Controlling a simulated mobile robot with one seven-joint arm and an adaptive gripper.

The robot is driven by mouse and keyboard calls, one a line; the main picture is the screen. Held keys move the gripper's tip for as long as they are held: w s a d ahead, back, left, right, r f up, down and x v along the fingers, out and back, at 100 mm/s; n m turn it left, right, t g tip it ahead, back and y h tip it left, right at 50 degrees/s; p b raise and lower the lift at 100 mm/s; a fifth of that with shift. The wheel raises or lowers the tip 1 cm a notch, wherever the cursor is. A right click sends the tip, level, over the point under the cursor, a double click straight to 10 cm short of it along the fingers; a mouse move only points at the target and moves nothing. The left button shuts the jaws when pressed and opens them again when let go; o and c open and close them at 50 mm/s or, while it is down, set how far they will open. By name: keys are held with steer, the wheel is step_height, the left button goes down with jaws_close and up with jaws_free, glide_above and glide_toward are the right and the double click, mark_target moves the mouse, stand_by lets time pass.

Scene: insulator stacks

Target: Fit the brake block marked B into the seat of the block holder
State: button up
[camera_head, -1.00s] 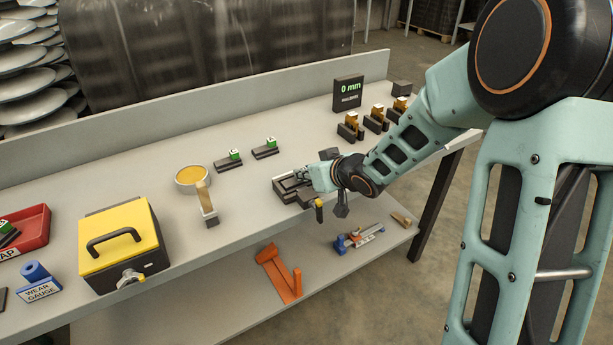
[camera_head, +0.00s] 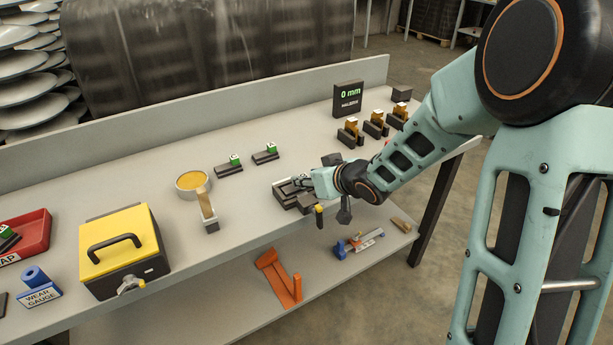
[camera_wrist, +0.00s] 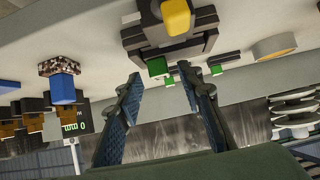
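The dark block holder (camera_head: 284,194) sits near the bench's front edge, with a yellow-ended handle (camera_head: 319,210); in the wrist view the holder (camera_wrist: 168,42) is at top centre. A dark block with a green tag (camera_wrist: 157,67) is at the holder in the wrist view; its letter is unreadable and I cannot tell how fully it is seated. My gripper (camera_head: 300,182) is beside the holder in the head view. In the wrist view its blue fingers (camera_wrist: 161,82) are spread, with nothing visibly clamped between them. The head view hides the tagged block behind my gripper.
Two green-tagged blocks (camera_head: 235,161) (camera_head: 271,149) lie farther back. Several brown-topped pieces (camera_head: 375,122) and a 0 mm display (camera_head: 348,99) are back right.

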steer(key=p+v, duration=0.4)
steer(key=v, duration=0.7)
